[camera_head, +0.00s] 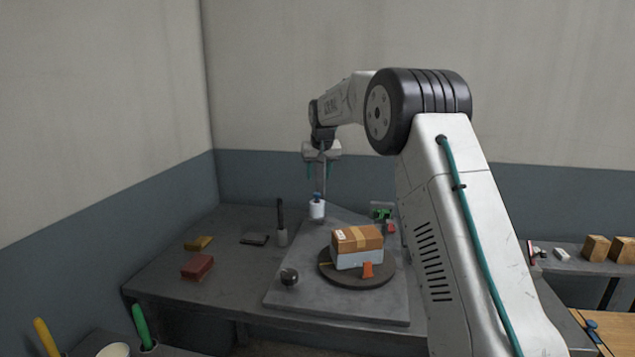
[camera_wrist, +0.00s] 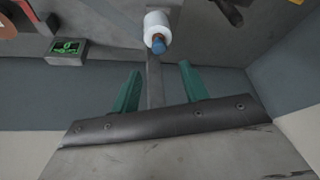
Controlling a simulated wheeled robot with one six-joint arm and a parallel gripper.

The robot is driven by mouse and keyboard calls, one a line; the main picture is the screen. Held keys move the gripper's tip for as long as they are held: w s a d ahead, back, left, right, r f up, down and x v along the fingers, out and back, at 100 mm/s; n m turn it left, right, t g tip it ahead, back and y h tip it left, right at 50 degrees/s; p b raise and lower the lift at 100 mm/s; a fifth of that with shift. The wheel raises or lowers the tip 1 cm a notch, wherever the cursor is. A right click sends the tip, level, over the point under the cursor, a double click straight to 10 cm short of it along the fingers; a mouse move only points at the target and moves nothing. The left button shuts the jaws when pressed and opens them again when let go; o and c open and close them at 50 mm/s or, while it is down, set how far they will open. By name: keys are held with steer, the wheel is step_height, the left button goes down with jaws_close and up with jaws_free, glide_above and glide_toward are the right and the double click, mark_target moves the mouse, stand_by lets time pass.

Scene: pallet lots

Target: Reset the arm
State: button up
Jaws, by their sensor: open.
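My gripper (camera_head: 320,174) hangs fingers-down at the end of my raised arm, above the back of the grey table in the head view. Its two teal fingers are apart, and no object is held between them. In the wrist view the gripper (camera_wrist: 160,76) shows both fingers spread. A white roll with a blue end (camera_head: 317,209) stands below the gripper, apart from it; the roll also shows in the wrist view (camera_wrist: 157,24). A narrow grey upright shows between the fingers and the roll; I cannot tell what it belongs to.
A brown carton (camera_head: 357,238) lies on a white box (camera_head: 358,260) on a dark round turntable (camera_head: 345,281). A dark pen-like tool in a holder (camera_head: 281,237), a red block (camera_head: 197,266) and a green-screened device (camera_head: 381,211) stand around. Walls close off the left and back.

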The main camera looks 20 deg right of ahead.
steer(key=shift+s+r, duration=0.1)
steer(key=shift+r, duration=0.2)
steer(key=s+f+g, duration=0.2)
steer(key=s+f, duration=0.2)
steer(key=s+a+n, duration=0.1)
steer(key=s+a, duration=0.4)
steer(key=s, duration=1.3)
steer(key=s+a+r, duration=0.1)
steer(key=s+a, duration=0.4)
steer(key=s, duration=1.3)
steer(key=s+a+r+n+g+y, duration=0.1)
steer(key=s+a, duration=0.4)
steer(key=s, duration=1.3)
steer(key=shift+s+n, duration=0.15)
steer(key=shift+n, duration=0.15)
